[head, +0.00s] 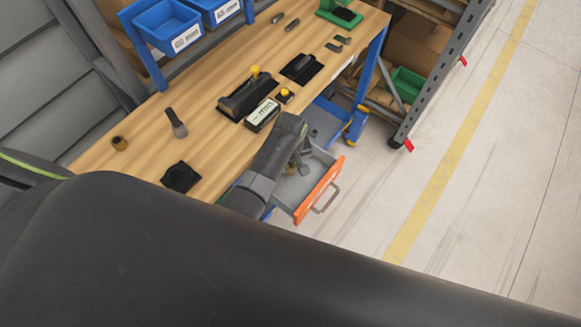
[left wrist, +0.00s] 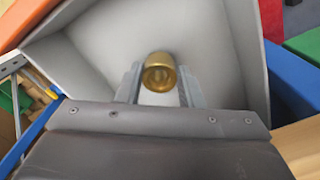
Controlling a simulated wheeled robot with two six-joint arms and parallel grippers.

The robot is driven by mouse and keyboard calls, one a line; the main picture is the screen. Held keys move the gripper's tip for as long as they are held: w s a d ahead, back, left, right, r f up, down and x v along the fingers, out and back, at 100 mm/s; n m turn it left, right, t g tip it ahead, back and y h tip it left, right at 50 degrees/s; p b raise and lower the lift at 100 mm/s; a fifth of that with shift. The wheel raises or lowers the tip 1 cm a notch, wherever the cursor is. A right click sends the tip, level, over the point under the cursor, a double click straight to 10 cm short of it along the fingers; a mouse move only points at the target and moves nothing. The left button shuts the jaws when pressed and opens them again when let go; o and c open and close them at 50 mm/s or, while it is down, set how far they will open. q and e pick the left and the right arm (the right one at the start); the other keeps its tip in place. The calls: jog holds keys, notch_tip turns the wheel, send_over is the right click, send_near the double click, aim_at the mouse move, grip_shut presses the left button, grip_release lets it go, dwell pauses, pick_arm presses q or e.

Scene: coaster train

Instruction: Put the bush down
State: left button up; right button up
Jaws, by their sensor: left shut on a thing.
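The bush, a small brass-coloured ring (left wrist: 159,73), sits between the two fingers of my left gripper (left wrist: 160,84) in the left wrist view. The gripper is shut on it. White drawer walls surround the bush in that view; I cannot tell whether it touches the drawer floor. In the head view my left gripper (head: 299,160) reaches down over the open drawer with the orange front (head: 319,190), and my arm hides part of the drawer. My right gripper is not in view.
The wooden bench top (head: 150,115) holds a brown-gold cylinder (head: 119,143), a brush-like tool (head: 177,123), a black block (head: 180,177) and a labelled box (head: 262,114). Blue bins (head: 168,27) stand at the back. The floor to the right of the drawer is clear.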

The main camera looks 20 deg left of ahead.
pick_arm(q)
jog(key=shift+f, duration=1.4)
jog(key=shift+f, duration=0.2)
jog(key=o, duration=0.9)
jog(key=shift+c, duration=0.2)
jog(key=shift+o, duration=1)
jog(key=shift+r, duration=0.1)
